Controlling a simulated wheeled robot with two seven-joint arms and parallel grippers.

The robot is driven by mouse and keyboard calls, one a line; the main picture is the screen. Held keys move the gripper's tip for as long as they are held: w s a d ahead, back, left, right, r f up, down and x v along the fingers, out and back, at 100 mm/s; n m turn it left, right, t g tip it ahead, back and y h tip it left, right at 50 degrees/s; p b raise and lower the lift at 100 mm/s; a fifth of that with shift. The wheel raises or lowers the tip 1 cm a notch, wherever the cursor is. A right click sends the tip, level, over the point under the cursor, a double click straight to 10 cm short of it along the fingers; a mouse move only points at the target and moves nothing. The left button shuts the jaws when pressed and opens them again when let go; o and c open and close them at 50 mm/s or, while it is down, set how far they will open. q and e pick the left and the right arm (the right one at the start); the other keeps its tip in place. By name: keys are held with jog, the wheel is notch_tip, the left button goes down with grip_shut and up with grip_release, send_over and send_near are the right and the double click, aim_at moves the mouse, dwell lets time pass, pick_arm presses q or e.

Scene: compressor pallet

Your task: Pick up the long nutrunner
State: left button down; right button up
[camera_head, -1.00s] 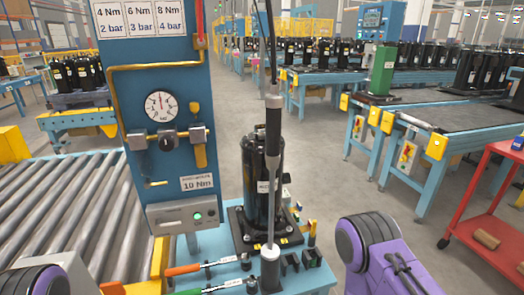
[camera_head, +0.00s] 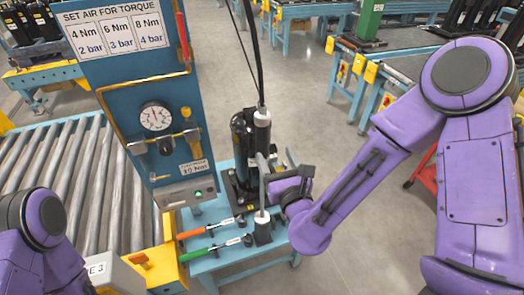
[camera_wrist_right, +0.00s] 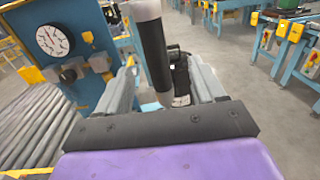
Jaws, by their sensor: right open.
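The long nutrunner (camera_head: 262,138) stands upright in the head view, with a silver top, a black grip and a thin shaft. A cable runs up from its top. Its lower end is at a dark holder (camera_head: 263,236) on the blue bench. My right gripper (camera_head: 264,168) is open at the nutrunner, below the black grip, and partly hides the shaft. In the right wrist view the nutrunner (camera_wrist_right: 154,50) runs between the two spread fingers of the right gripper (camera_wrist_right: 165,84). I cannot tell whether either finger touches it. My left gripper is out of view.
A black compressor (camera_head: 239,145) stands just behind the nutrunner. Orange-handled (camera_head: 190,234) and green-handled (camera_head: 194,257) tools lie on the bench. A blue panel with a gauge (camera_head: 156,117) rises to the left, beside a roller conveyor (camera_head: 95,180). Open floor lies behind.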

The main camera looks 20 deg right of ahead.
aim_at(264, 138)
jog(key=w+f+b, duration=0.1)
jog(key=w+b, duration=0.1)
jog(key=b, duration=0.5)
jog(key=shift+f, duration=0.15)
jog(key=w+p, duration=0.1)
jog(key=w, duration=0.1)
jog(key=w+r+p, duration=0.1)
jog(key=w, duration=0.2)
jog(key=w+r+p, duration=0.1)
jog(key=w, duration=0.1)
jog(key=shift+w+a+p, duration=0.2)
jog(key=shift+a+p, duration=0.1)
jog(key=shift+a, duration=0.05)
jog(key=shift+w+f, duration=0.2)
jog(key=shift+w, duration=0.05)
grip_shut()
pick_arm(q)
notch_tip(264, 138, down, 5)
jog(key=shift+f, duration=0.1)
pick_arm(e)
jog(key=shift+r, duration=0.15)
